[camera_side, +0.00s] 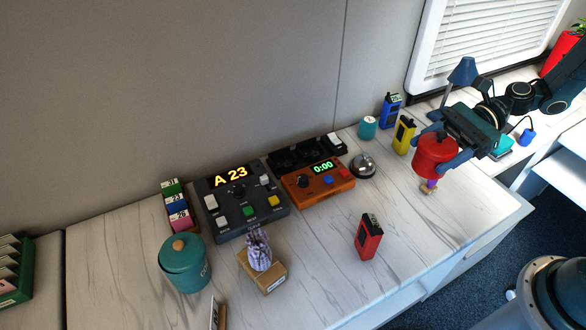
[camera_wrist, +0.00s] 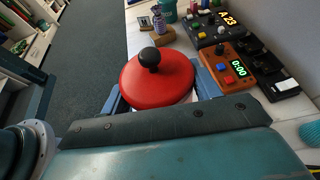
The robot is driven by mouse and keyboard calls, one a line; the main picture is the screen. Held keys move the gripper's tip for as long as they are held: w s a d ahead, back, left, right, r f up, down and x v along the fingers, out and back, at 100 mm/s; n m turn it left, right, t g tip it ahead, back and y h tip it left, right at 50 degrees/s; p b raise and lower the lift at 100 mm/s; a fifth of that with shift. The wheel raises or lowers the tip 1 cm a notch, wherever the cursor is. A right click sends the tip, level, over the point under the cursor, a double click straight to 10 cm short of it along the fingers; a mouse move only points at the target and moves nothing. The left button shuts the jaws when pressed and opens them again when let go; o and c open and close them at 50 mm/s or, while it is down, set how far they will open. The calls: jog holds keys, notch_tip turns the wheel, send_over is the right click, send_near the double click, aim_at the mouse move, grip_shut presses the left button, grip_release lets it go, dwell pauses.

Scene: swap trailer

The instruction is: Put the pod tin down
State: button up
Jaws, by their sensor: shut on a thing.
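The pod tin is a red round tin (camera_side: 436,158) with a black knob on its lid, seen from above in the wrist view (camera_wrist: 150,82). My gripper (camera_side: 441,148) is shut on its sides and holds it roughly upright near the right end of the counter (camera_side: 330,285). A small purple and tan thing (camera_side: 428,187) shows just below the tin in the side view, partly hidden by it. The tin seems to be above the counter; its underside is hidden in the wrist view.
A yellow radio (camera_side: 403,136), a blue radio (camera_side: 390,110) and a bell (camera_side: 363,166) stand left of the tin. A red radio (camera_side: 369,237) stands nearer the front. An orange timer (camera_side: 316,184), a grey console (camera_side: 240,202) and a teal tin (camera_side: 184,266) are farther left. Counter between red radio and tin is clear.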

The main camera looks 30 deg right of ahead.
notch_tip(320, 180, down, 14)
jog(key=shift+f, duration=0.1)
dwell(0.5)
jog(key=shift+f, duration=1.85)
jog(key=shift+f, duration=0.15)
jog(key=o, duration=1.4)
jog(key=v, duration=1.2)
jog(key=shift+s+r, duration=0.1)
jog(key=shift+r, duration=0.15)
